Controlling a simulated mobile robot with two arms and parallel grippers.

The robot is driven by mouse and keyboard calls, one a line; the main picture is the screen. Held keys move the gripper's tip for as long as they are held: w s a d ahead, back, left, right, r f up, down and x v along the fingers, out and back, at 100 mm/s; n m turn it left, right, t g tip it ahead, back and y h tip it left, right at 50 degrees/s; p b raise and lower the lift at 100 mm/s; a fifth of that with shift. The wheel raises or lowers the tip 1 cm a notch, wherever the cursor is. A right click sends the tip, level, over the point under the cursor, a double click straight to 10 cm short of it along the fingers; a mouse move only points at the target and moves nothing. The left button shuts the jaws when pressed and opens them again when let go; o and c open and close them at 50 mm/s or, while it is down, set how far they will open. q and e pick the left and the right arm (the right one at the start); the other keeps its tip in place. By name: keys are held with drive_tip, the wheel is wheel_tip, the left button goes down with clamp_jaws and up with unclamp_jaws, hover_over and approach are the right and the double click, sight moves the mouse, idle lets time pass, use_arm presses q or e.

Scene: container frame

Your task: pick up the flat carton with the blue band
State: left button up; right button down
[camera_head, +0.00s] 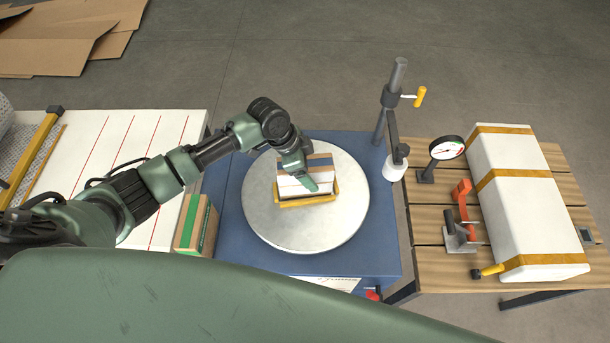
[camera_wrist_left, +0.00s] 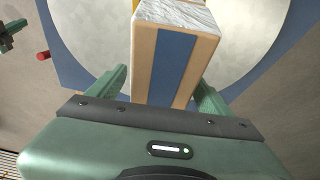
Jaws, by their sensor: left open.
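My right gripper is not in view.
A box with a green band (camera_head: 196,226) stands left of the turntable by the white table (camera_head: 90,185). A post with a yellow handle (camera_head: 420,97) rises behind right. A slatted table (camera_head: 425,222) holds a dial gauge (camera_head: 446,148), an orange clamp (camera_head: 461,200) and a white strapped package (camera_head: 510,170).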

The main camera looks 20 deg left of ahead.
use_arm(q)
drive_tip(key=shift+f, duration=0.2)
idle(0.3)
clamp_jaws()
